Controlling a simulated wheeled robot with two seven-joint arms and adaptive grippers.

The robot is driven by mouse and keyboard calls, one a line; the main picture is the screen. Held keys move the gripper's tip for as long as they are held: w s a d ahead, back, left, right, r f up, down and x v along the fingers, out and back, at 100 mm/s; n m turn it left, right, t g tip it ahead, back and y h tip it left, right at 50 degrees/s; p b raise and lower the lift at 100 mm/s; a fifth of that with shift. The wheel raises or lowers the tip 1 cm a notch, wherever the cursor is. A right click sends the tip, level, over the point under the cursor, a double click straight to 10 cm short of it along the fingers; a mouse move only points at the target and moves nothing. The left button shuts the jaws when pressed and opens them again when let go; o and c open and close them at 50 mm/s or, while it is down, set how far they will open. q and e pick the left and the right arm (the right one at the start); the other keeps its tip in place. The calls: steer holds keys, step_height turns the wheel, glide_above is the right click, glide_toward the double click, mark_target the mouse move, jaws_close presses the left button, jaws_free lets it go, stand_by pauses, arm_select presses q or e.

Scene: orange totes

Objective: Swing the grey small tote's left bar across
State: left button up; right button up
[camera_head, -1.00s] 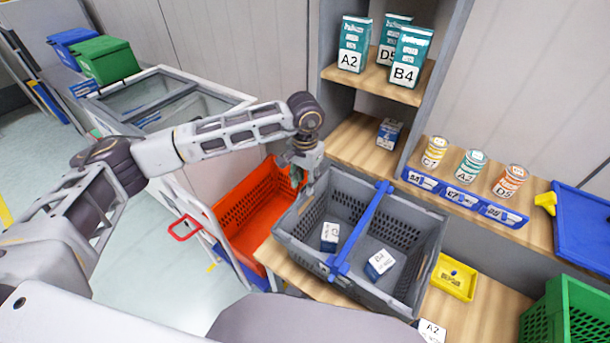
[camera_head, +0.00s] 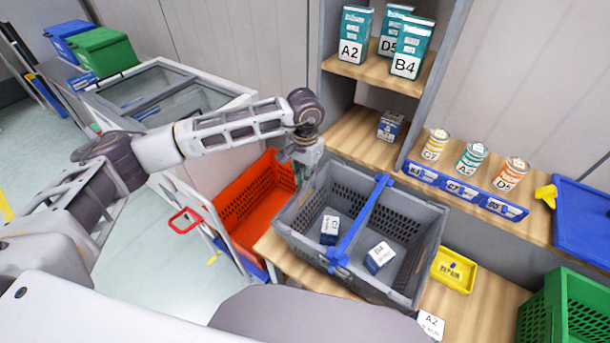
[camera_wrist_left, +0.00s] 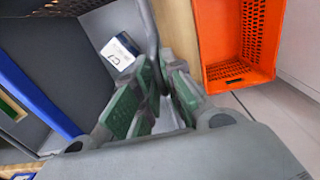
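The grey small tote (camera_head: 425,235) stands on the wooden bench. One blue bar (camera_head: 362,222) crosses it near its middle, from the back rim to the front rim. The bar also shows at the left of the left wrist view (camera_wrist_left: 38,92). My left gripper (camera_head: 303,178) points down at the tote's left end. In the left wrist view its green-padded fingers (camera_wrist_left: 163,80) are apart, with the tote's grey rim (camera_wrist_left: 149,35) running between them. I cannot tell whether they touch it. The fingertips are partly hidden in the head view. My right gripper is out of view.
Two small boxes (camera_head: 330,230) (camera_head: 380,257) lie inside the tote. An orange tote (camera_head: 255,205) stands to its left. A yellow tray (camera_head: 455,270) and a green crate (camera_head: 568,315) are to the right. A shelf with cans (camera_head: 472,160) and boxes rises behind.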

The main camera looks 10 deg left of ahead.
arm_select(q)
steer(key=shift+d, duration=0.1)
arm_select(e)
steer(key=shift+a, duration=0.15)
arm_select(q)
steer(key=shift+o, duration=0.3)
steer(key=shift+s+d+r, duration=0.3)
steer(key=shift+d+r, duration=0.15)
steer(key=shift+o, duration=0.2)
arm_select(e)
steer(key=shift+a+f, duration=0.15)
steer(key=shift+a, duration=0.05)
arm_select(q)
steer(key=shift+o, duration=0.4)
steer(key=shift+d, duration=0.15)
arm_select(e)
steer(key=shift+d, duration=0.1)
arm_select(q)
steer(key=shift+o, duration=1.4)
steer(key=shift+s+d+r+b, duration=0.15)
steer(key=shift+s+d+r, duration=0.1)
steer(key=shift+d, duration=0.2)
steer(key=shift+s+d+r+b, duration=0.15)
steer(key=shift+s+d, duration=0.05)
steer(key=shift+d, duration=0.2)
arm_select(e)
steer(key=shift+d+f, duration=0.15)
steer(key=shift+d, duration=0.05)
